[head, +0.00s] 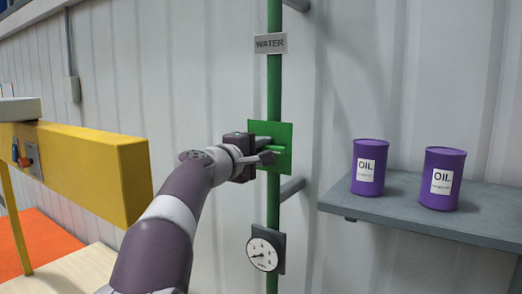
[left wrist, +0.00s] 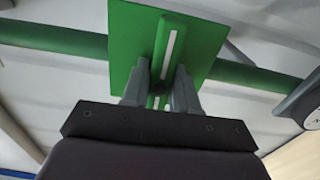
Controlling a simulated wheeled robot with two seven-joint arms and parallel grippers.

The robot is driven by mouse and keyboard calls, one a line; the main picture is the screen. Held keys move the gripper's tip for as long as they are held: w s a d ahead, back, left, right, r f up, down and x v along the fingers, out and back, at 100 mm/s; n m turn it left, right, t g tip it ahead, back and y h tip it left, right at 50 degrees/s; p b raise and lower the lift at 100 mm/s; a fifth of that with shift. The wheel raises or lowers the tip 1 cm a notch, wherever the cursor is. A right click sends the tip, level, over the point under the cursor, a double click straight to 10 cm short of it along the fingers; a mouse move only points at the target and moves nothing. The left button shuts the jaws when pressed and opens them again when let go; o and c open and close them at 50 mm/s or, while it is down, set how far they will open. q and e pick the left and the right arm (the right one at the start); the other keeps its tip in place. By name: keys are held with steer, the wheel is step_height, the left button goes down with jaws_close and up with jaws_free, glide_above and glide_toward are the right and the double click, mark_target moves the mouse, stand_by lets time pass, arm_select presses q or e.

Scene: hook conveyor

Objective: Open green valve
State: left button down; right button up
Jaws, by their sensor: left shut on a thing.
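The green valve (head: 284,133) is a square plate with a raised handle, mounted on a vertical green pipe (head: 274,88) against the wall. In the left wrist view the valve's handle (left wrist: 170,40) is a green bar with a white stripe, standing out from the plate. My left gripper (head: 264,151) reaches the valve from the left. In the left wrist view its two fingers (left wrist: 160,90) are shut on the handle, one on each side. My right gripper is in neither view.
A "WATER" sign (head: 270,43) sits on the pipe above the valve and a round gauge (head: 265,252) below. Two purple oil cans (head: 369,167) (head: 441,178) stand on a grey shelf (head: 400,213) at right. A yellow beam (head: 85,160) is at left.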

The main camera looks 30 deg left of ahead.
arm_select(q)
steer(key=n, duration=0.8)
steer(key=shift+n, duration=0.3)
steer(key=n+p, duration=0.1)
steer(key=n, duration=0.3)
steer(key=shift+n, duration=0.3)
steer(key=shift+n+p, duration=0.9)
steer(key=shift+n, duration=1.3)
steer(key=c, duration=1)
jaws_free()
steer(key=shift+o, duration=0.2)
